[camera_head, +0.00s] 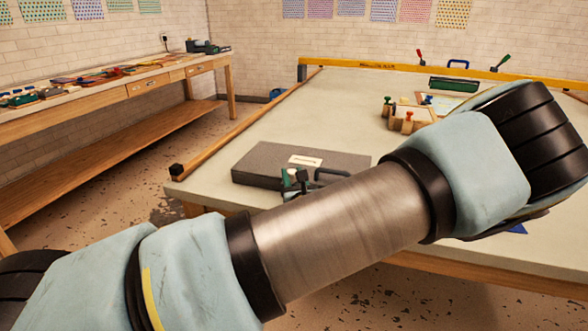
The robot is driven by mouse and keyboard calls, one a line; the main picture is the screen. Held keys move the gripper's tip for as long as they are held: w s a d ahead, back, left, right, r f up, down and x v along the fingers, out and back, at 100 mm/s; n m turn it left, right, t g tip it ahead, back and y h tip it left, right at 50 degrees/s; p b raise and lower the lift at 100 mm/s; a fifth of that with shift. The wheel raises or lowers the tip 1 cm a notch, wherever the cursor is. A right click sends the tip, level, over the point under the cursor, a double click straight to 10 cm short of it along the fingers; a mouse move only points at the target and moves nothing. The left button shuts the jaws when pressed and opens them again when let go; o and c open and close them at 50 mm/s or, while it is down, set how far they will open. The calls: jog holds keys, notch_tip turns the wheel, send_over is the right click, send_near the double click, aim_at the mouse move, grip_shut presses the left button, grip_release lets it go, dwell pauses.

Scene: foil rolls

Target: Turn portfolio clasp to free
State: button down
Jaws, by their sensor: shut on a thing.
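The portfolio (262,160) is a flat dark grey case lying shut on the near left part of the big table, with a pale label on its lid. Its black handle (332,173) shows at the front edge, partly behind my arm. Small dark and green parts at the front edge, left of the handle, look like the tips of my gripper (295,179), shut at the portfolio's clasp. The clasp itself cannot be made out from them. The rest of my gripper is hidden behind my arm, which crosses the view from lower left to right.
The pale table (350,110) has a yellow rail (400,68) along its back. Wooden blocks with coloured knobs (403,115) and a green case (453,84) stand farther back. A wooden workbench (130,85) with several tools is on the left. The table's middle left is clear.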

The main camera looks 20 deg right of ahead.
jog(key=m+h+p, duration=0.1)
jog(key=m+g+h+p, duration=0.1)
jog(key=h+p, duration=0.2)
jog(key=shift+w+a+r+m+g, duration=0.15)
jog(key=shift+a+r+m+g, duration=0.15)
jog(key=shift+a+r+m, duration=0.1)
jog(key=m+g+h+p, duration=0.2)
jog(key=p, duration=0.1)
jog(key=m+g+h+p, duration=0.2)
jog(key=h+p, duration=0.1)
jog(key=p, duration=0.1)
jog(key=shift+w+a, duration=0.15)
jog(key=shift+a, duration=0.05)
jog(key=m+g+h+p, duration=0.2)
jog(key=g, duration=0.1)
jog(key=shift+w+f+m+p, duration=0.1)
jog(key=shift+f+m+p, duration=0.1)
jog(key=shift+m+p, duration=0.2)
jog(key=shift+w+f+m+g+h+p, duration=0.15)
jog(key=shift+m+g+h+p, duration=0.85)
jog(key=shift+g, duration=0.9)
jog(key=c, duration=0.5)
grip_release()
jog(key=shift+c, duration=0.2)
